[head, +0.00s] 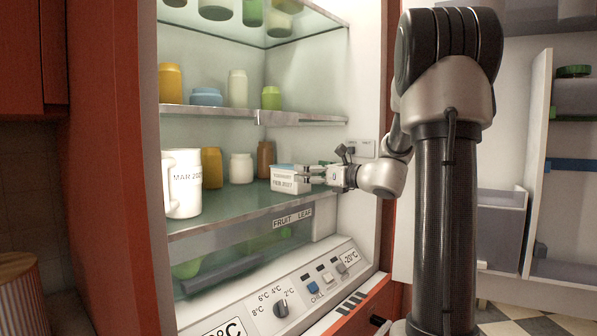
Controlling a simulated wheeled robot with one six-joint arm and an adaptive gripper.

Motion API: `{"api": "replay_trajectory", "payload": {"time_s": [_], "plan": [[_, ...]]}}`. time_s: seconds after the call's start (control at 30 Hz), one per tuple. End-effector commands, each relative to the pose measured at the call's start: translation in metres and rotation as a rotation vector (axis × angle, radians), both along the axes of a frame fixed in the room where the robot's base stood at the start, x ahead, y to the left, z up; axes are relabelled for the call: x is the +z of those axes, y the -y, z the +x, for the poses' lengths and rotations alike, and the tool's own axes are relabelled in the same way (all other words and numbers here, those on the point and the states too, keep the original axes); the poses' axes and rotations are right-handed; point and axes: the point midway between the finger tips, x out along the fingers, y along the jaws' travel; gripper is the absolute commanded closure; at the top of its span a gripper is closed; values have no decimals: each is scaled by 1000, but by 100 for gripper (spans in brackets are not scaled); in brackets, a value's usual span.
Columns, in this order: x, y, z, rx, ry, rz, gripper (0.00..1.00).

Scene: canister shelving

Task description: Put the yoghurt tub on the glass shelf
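The yoghurt tub (286,181) is a white tub with a blue lid and a dated label. It is upright at the right front of the lower glass shelf (240,207). Its base looks at or very near the glass; I cannot tell whether it touches. My gripper (308,174) reaches in from the right, with its fingertips at the tub's right side. The fingers are small here, and I cannot tell whether they grip the tub.
A white jug (182,190) stands at the shelf's left front. A yellow jar (212,168), a white jar (241,168) and a brown bottle (265,159) stand behind. Another shelf (215,111) with jars is above. The shelf's middle front is clear.

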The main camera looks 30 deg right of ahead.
Motion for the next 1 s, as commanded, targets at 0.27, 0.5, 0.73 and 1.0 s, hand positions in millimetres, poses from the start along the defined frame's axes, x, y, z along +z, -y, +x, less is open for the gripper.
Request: {"api": "replay_trajectory", "payload": {"time_s": [0.27, 0.5, 0.73, 1.0], "plan": [[0, 18, -43, -2, 0, 0, 9], [-24, -50, -84, 179, -48, -268, 9], [-113, -146, -246, 841, 25, -1254, 9], [-144, -86, -339, 1474, 373, -2177, 9]]}}
